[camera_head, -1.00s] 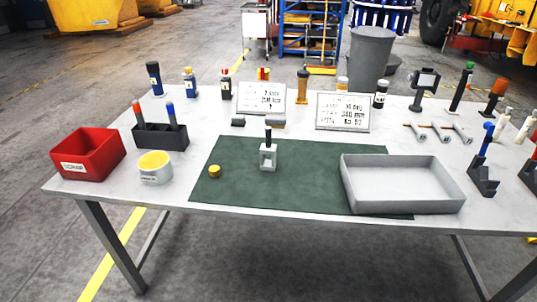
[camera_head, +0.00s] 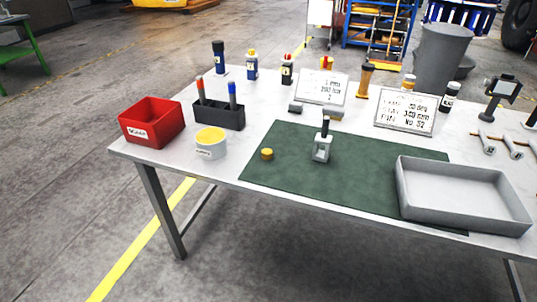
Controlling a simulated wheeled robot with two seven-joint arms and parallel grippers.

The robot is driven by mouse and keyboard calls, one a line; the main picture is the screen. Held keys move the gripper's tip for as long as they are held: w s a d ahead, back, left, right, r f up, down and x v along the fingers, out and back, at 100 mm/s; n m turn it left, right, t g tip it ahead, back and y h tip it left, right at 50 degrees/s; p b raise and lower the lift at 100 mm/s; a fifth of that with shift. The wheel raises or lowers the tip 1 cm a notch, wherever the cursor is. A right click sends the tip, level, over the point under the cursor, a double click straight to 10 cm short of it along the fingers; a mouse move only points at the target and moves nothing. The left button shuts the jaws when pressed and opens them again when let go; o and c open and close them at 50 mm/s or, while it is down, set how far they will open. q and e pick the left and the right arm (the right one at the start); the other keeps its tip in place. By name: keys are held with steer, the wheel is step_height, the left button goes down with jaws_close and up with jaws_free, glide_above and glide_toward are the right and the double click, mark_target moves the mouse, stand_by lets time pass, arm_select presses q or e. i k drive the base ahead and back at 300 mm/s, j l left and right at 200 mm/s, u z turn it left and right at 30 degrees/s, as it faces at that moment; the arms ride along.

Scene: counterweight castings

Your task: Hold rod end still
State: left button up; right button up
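A small light-grey metal block with an opening and a dark rod standing up from its top, which looks like the rod end (camera_head: 322,148), stands upright on the green mat (camera_head: 290,180). A small brass-coloured round piece (camera_head: 267,154) lies on the mat to its left. Nothing touches the rod end. Neither of my grippers is in view.
A red bin (camera_head: 152,122), a black holder (camera_head: 220,115) with two pens and a white tub with yellow contents (camera_head: 211,143) stand at the left. A grey tray (camera_head: 463,196) covers the mat's right part. Bottles and two sign plates (camera_head: 406,110) line the back.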

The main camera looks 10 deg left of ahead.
mark_target(323, 139)
steer(key=z, duration=0.45)
steer(key=j+z, duration=1.1)
steer(key=z, duration=0.15)
steer(key=k+j, duration=0.1)
steer(key=j, duration=0.2)
steer(key=k+j+z, duration=0.1)
steer(key=j, duration=0.25)
steer(key=k+j, duration=0.1)
steer(key=j, duration=0.2)
steer(key=k+j+z, duration=0.1)
steer(key=j, duration=0.2)
